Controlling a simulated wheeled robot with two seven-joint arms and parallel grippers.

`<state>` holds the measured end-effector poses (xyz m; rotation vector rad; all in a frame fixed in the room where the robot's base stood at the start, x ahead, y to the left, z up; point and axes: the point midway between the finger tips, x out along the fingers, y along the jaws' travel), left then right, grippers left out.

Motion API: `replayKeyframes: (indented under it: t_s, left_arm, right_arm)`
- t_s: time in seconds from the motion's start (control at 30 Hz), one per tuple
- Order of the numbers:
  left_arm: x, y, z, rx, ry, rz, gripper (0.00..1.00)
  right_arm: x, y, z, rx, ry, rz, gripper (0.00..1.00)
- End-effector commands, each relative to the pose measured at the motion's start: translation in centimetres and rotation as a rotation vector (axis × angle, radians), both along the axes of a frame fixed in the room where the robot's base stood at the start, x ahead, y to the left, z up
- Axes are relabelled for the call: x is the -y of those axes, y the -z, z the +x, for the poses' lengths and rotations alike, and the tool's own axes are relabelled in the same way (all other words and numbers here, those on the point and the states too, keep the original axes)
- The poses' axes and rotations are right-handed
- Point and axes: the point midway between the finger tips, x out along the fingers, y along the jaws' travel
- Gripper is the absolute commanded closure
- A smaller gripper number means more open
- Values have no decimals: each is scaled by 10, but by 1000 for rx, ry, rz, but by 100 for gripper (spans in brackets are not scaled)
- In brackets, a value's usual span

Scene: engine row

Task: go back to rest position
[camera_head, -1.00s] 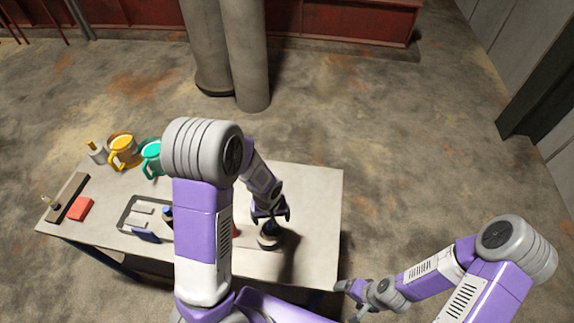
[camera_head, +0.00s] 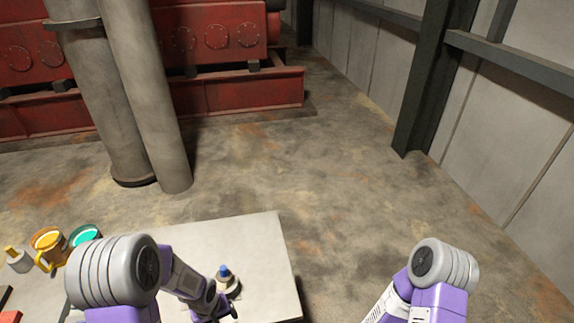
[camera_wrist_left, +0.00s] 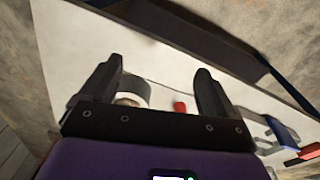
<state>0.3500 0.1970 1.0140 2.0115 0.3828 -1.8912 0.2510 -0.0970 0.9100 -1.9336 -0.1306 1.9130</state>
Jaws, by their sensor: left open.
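My left gripper (camera_head: 222,312) is low over the table's near right part, partly cut off by the lower edge of the head view. In the left wrist view its two dark fingers (camera_wrist_left: 160,85) are spread apart, with nothing held between them. A round pale object with a blue top (camera_head: 225,276) stands on the table just behind the gripper. In the wrist view a round pale thing (camera_wrist_left: 133,88) and a small red thing (camera_wrist_left: 180,106) show beyond the fingers. My right arm enters at lower right; its gripper is out of frame.
The pale table (camera_head: 255,240) carries a yellow mug (camera_head: 48,250), a teal mug (camera_head: 84,236) and a pale container (camera_head: 18,261) at left. Grey columns (camera_head: 155,150) stand behind it. The floor right of the table is clear, with a steel post (camera_head: 425,80) beyond.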

Motion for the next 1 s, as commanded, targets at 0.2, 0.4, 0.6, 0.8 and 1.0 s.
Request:
replayKeyframes:
  t_s: [0.2, 0.4, 0.6, 0.8, 1.0]
  left_arm:
    - [19, 65, -17, -14, 61, -65, 10]
    - [43, 132, -41, -19, 122, -144, 10]
    - [77, 214, -75, -5, 182, -245, 10]
    - [97, 249, -94, 17, 213, -294, 10]
    - [101, 252, -97, 27, 220, -301, 10]
  right_arm:
    - [0, 35, 1, 2, 1, 0, 12]
    - [0, 72, 1, 0, 0, 0, 12]
    - [0, 123, 2, 0, 0, 0, 12]
    - [0, 147, 2, 1, 0, 0, 12]
    - [0, 148, 2, 1, 0, 0, 12]
